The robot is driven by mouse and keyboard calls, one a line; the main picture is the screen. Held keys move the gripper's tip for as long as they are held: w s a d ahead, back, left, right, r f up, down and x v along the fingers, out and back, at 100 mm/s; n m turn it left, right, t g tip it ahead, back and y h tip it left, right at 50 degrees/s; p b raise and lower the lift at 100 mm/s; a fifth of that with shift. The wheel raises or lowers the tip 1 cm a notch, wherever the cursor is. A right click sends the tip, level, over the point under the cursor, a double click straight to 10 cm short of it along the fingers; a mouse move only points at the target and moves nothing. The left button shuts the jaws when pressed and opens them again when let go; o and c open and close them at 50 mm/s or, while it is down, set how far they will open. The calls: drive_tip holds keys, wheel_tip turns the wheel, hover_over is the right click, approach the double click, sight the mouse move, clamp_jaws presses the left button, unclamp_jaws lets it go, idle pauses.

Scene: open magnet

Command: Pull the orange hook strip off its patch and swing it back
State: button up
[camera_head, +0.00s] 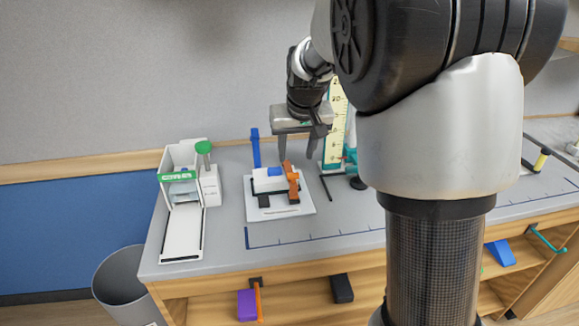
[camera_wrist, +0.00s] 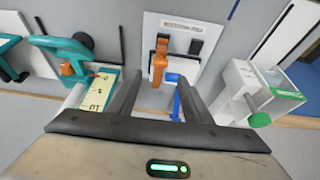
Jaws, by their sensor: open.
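The orange hook strip (camera_head: 292,182) lies over the right side of a small white block (camera_head: 268,181) on a white base plate (camera_head: 300,208). In the wrist view the orange strip (camera_wrist: 159,62) shows just beyond and between my fingertips. My gripper (camera_head: 297,154) is open and empty, pointing down above and behind the block. In the wrist view my gripper (camera_wrist: 160,80) has its two fingers apart, with nothing between them touching. The patch under the strip is hidden. A blue upright piece (camera_head: 255,148) stands behind the block at left.
A white device with a green knob (camera_head: 203,147) stands left of the plate. A yellow scale (camera_head: 337,125) and a teal clamp (camera_wrist: 62,50) stand close on the other side. The table front is mostly clear. My own arm hides much of the right side.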

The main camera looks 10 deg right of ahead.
sight(293, 176)
drive_tip(key=x, duration=0.8)
drive_tip(key=shift+w+f+b, duration=0.15)
drive_tip(key=shift+f+b, duration=0.2)
drive_tip(key=shift+r, duration=0.1)
clamp_jaws()
